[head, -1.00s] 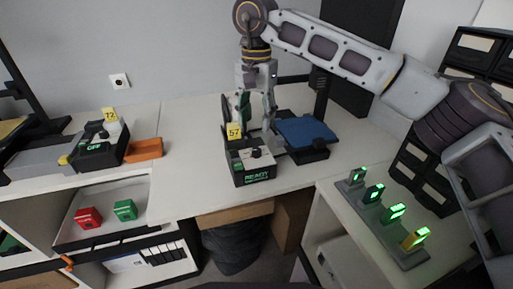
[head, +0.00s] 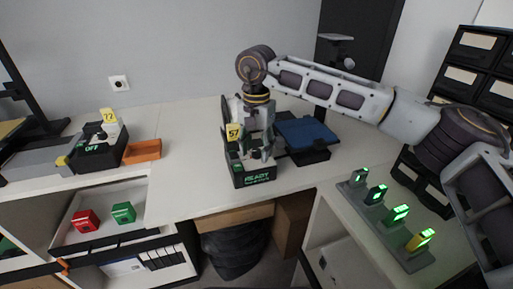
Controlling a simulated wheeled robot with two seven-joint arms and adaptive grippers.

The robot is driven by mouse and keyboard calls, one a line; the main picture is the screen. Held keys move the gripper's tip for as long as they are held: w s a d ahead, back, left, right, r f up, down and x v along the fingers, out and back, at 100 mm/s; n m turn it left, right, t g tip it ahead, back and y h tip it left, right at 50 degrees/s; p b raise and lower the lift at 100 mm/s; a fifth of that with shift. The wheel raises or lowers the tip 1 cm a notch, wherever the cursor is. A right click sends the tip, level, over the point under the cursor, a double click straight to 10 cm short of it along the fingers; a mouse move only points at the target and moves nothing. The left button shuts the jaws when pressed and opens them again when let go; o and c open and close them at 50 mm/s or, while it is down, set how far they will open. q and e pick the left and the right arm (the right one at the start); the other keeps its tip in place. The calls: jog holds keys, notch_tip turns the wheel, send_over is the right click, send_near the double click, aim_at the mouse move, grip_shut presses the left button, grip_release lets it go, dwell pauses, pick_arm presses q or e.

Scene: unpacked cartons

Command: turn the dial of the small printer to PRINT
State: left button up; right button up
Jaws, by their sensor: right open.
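The small printer (head: 239,177) is a dark box with a yellow 57 tag (head: 234,132) and a green lit READY display (head: 257,178). It stands near the front edge of the white table. My right gripper (head: 262,157) points down over the printer's top and is open. Its fingers are at the printer's top face, where the dial sits, and they largely hide the dial, so I cannot tell its setting or whether the fingers touch it. My left gripper is not in view.
A second device (head: 96,157) with a yellow tag and an OFF display stands at the left, beside an orange tray (head: 142,150). A blue-topped device (head: 306,133) is right of the printer. Red (head: 87,220) and green (head: 123,212) boxes lie below left. Green-lit units stand at right.

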jog(key=c, duration=1)
jog(key=shift+c, duration=0.2)
